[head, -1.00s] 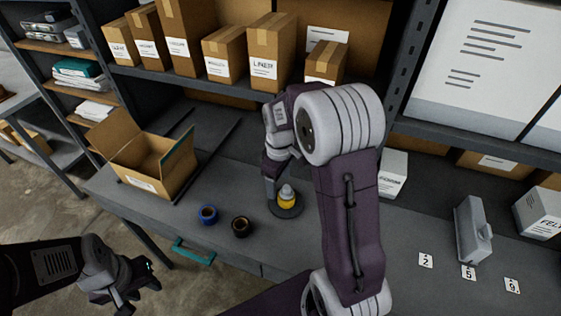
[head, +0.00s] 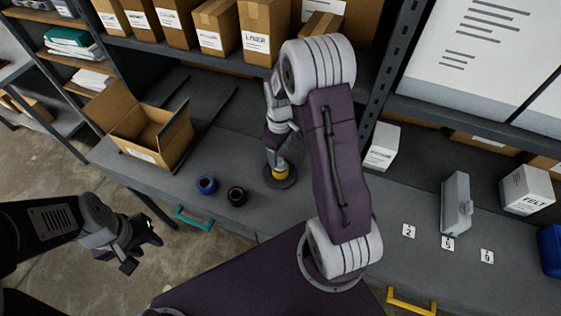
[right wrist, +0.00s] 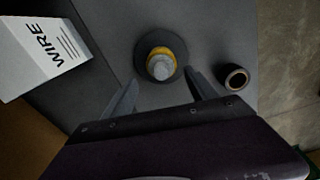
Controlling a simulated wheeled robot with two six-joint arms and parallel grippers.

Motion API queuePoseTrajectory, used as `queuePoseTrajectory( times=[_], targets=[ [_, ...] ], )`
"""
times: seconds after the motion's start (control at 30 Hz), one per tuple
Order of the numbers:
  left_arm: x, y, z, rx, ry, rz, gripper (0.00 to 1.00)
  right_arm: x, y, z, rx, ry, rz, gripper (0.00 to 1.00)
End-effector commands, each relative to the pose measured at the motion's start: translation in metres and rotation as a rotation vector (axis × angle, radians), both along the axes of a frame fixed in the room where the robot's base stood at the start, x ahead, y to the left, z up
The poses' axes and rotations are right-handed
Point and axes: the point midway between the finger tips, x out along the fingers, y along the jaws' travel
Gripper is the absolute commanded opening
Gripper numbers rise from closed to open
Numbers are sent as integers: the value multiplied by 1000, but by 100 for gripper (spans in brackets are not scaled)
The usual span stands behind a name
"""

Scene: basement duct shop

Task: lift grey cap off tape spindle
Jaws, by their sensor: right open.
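The tape spindle's dark round base (head: 282,183) stands on the grey bench with a yellow tape roll (head: 281,173) on it. The grey cap (right wrist: 161,67) sits on top of the yellow roll in the right wrist view; in the head view my right gripper largely hides it. My right gripper (right wrist: 160,86) is open and empty, its two fingers pointing towards the spindle from either side of the near edge. The cap lies just beyond the fingertips and not clearly between them. My left gripper (head: 143,253) is open and empty, away from the bench at lower left.
A blue tape roll (head: 206,184) and a dark roll (head: 237,195) lie left of the spindle. An open cardboard box (head: 150,140) stands further left. A white box (head: 382,146) and a grey dispenser (head: 456,203) are to the right. Boxes fill the shelf behind.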

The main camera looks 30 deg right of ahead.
Motion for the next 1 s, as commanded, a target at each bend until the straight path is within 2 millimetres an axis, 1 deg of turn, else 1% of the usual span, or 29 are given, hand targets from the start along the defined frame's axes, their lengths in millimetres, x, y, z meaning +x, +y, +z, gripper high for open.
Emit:
queuePoseTrajectory(
  times=[0.03, 0.1, 0.2, 0.3, 0.47, 0.57, 0.6, 0.67, 0.7, 1.0],
  targets=[
    [0, 0, 9, 0, 0, 0, 36, -3, 1, -6, 1, 9, 0, 67],
    [0, 0, 15, 0, 0, 0, 36, -4, 1, -20, 1, 9, 0, 67],
    [0, 0, 15, 0, 0, 0, 36, -3, 0, -36, 0, 6, -1, 67],
    [0, 0, 15, 0, 0, 0, 36, -3, 0, -42, -1, 3, -1, 67],
    [0, 0, 14, 0, 0, 0, 36, -2, 0, -43, -1, 1, -1, 67],
    [0, 0, 14, 0, 0, 0, 36, -2, 0, -42, -1, 1, -1, 42],
    [0, 0, 14, 0, 0, 0, 36, -2, 0, -42, -1, 1, -1, 31],
    [0, 0, 14, 0, 0, 0, 36, -2, 0, -42, -1, 0, -1, 14],
    [0, 0, 14, 0, 0, 0, 36, -2, 0, -42, -1, 0, -1, 3],
    [0, 0, 14, 0, 0, 0, 36, -2, 0, -42, -1, 0, -1, 3]
  ],
)
